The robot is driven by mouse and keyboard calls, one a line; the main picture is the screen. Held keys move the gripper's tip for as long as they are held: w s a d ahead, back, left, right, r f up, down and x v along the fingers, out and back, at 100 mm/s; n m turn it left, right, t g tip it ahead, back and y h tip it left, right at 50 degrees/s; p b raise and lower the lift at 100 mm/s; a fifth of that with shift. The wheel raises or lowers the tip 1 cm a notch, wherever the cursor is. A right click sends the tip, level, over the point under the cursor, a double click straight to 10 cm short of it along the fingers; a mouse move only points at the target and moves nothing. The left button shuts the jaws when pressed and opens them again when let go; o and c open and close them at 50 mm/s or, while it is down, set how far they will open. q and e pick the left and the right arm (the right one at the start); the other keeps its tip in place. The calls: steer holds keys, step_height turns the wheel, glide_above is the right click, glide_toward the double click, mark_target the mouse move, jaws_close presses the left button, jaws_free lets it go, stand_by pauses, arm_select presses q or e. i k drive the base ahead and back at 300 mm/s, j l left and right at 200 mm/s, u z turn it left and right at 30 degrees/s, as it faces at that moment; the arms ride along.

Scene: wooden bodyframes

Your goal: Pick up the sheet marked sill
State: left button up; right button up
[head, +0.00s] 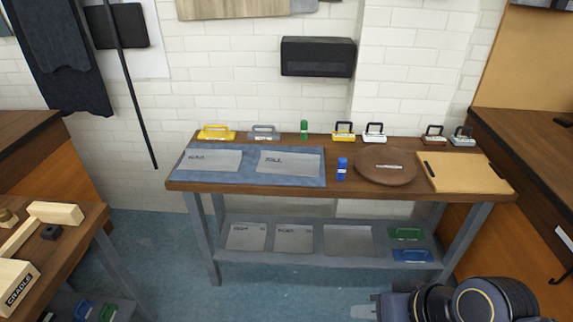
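Two grey sheets lie side by side on a blue mat (248,180) on the left half of the workbench top. The right sheet (290,163) carries a short dark mark that seems to read "SILL". The left sheet (213,161) carries another short mark that I cannot read surely. My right gripper (362,309) is low at the bottom edge of the head view, in front of the bench and well away from the sheets. Its fingers are small and partly cut off, so I cannot tell open from shut. My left gripper is out of view.
Several clamps or handled tools (264,132) line the bench's back edge. A blue bottle (342,169), a round brown disc (386,173) and a tan board (462,178) stand to the right. The lower shelf holds more grey sheets (294,238). A second table with wooden parts (57,213) is at left.

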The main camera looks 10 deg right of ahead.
mark_target(271, 159)
steer(key=i+l+u, duration=0.1)
steer(key=u, duration=0.9)
steer(key=l+u, duration=0.45)
steer(key=l, duration=0.3)
steer(key=l+u, duration=0.45)
steer(key=l, duration=0.95)
steer(key=k+l, duration=0.15)
steer(key=l, duration=0.45)
steer(key=i+l+u, duration=0.05)
